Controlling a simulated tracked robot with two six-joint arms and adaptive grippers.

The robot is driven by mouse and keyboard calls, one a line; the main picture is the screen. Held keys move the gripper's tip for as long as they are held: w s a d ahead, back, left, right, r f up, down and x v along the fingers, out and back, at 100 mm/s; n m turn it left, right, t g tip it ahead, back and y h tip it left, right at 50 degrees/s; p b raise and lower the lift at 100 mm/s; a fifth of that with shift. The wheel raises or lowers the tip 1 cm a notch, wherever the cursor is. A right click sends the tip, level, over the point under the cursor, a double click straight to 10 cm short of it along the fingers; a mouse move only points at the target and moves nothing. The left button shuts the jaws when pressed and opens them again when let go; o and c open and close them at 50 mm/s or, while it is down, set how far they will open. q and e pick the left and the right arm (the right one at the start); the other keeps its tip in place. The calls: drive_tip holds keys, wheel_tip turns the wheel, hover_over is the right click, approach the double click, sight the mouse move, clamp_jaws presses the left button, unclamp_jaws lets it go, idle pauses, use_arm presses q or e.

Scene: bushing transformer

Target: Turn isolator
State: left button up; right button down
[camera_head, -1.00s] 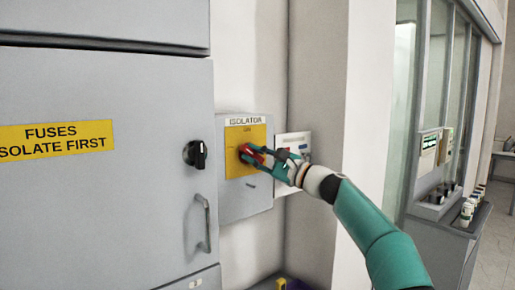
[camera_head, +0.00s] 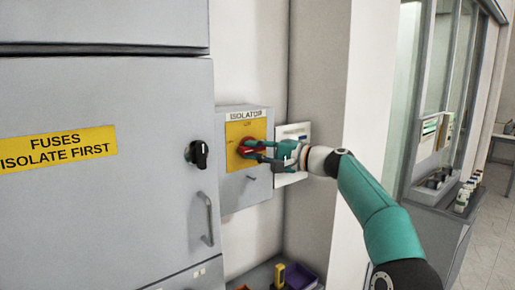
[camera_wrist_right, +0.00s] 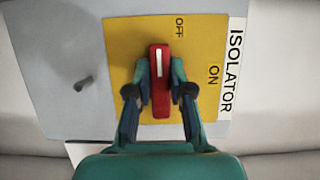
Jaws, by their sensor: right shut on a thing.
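The grey isolator box (camera_head: 232,190) on the wall has a yellow plate (camera_head: 236,132) with a red knob (camera_head: 246,149). My right gripper (camera_head: 254,149) is shut on the red knob. In the right wrist view, its two fingers (camera_wrist_right: 160,85) stand on either side of the knob (camera_wrist_right: 161,108). The knob's white mark points to the top of that view, towards the side with the OFF print (camera_wrist_right: 179,27). The ON print (camera_wrist_right: 214,75) is to the right of the knob. My left gripper is not in view.
A large grey cabinet (camera_head: 100,220) with a black knob (camera_head: 197,154) and a handle (camera_head: 206,218) stands left of the box. A white panel (camera_head: 292,135) is behind my right gripper. A bin with small items (camera_head: 280,275) is below.

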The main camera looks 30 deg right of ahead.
drive_tip(key=shift+a+f, duration=0.15)
drive_tip(key=shift+f, duration=0.3)
drive_tip(key=c, duration=1.2)
unclamp_jaws()
drive_tip(key=shift+o, duration=0.8)
drive_tip(key=shift+r, duration=0.25)
drive_tip(key=shift+s, duration=0.1)
drive_tip(key=v, duration=1.1)
drive_tip(key=shift+s+d, duration=0.25)
drive_tip(key=shift+s, duration=0.05)
